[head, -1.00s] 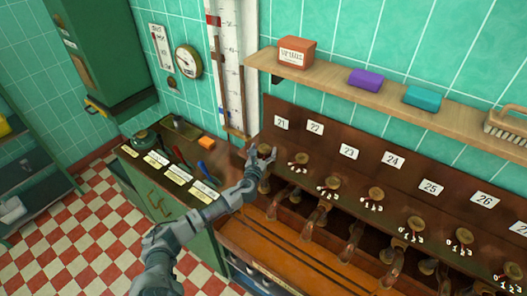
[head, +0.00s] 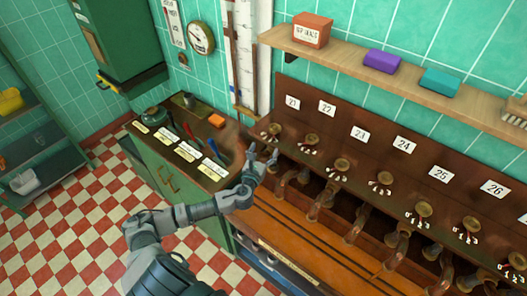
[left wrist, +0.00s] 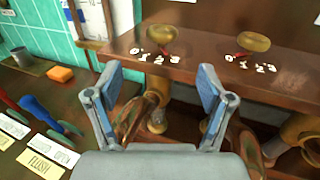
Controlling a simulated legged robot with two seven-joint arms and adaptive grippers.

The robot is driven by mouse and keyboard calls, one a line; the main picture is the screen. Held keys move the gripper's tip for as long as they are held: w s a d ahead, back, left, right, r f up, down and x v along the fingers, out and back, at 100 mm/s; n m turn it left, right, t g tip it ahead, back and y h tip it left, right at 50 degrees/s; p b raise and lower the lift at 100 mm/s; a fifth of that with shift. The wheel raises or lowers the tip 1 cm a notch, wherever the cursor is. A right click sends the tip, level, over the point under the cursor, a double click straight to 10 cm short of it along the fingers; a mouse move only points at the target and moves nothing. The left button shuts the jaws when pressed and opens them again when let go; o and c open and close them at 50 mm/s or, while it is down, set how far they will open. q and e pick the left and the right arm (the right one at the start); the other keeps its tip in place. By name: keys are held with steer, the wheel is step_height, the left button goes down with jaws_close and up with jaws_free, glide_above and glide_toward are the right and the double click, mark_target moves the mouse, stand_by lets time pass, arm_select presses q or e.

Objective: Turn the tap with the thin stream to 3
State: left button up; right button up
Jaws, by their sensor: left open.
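Round brass tap knobs sit in a row on the brown panel, each over small white figures 0 to 3: the knob under 21 (head: 274,128), under 22 (head: 309,141), under 23 (head: 341,164), and more to the right. Curved spouts (head: 318,203) hang below. I cannot make out a thin stream at any spout. My left gripper (head: 262,157) is open and empty, just below and in front of the leftmost knob, apart from it. In the left wrist view its spread fingers (left wrist: 159,80) point toward two knobs (left wrist: 160,38), (left wrist: 253,41) with red marks. My right gripper is not seen.
A green cabinet (head: 165,185) with labels and an orange box (head: 216,120) stands left of the taps. A shelf (head: 340,62) with boxes runs above. A white gauge column (head: 242,65) stands behind the leftmost knob. The checkered floor at left is clear.

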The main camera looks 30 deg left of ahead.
mark_target(270, 131)
arm_select(q)
steer(key=shift+s, duration=0.1)
steer(key=a+b, duration=0.1)
steer(key=s+a+m+h+b, duration=0.1)
steer(key=s+a+t+b, duration=0.1)
steer(key=shift+a+h+b, duration=0.25)
steer(key=shift+h+b, duration=0.05)
steer(key=shift+b, duration=0.05)
steer(key=s+a+m+h+b, duration=0.1)
steer(key=b, duration=0.1)
steer(key=s+a+m+h+b, duration=0.1)
steer(key=s+h+b, duration=0.1)
steer(key=shift+r+m+h, duration=0.1)
steer(key=shift+m+h, duration=0.2)
steer(key=shift+d+r+m+h+b, duration=0.2)
steer(key=shift+d+m+h+b, duration=0.1)
steer(key=shift+h+b, duration=0.25)
steer(key=w+p, duration=0.1)
steer(key=w, duration=0.4)
steer(key=w+d+p, duration=0.1)
steer(key=w+p, duration=0.1)
steer(key=w, duration=0.3)
steer(key=w+p, duration=0.1)
steer(key=w, duration=0.4)
steer(key=shift+w+d+p, duration=0.3)
steer(key=shift+w+d, duration=0.15)
steer(key=shift+w, duration=0.3)
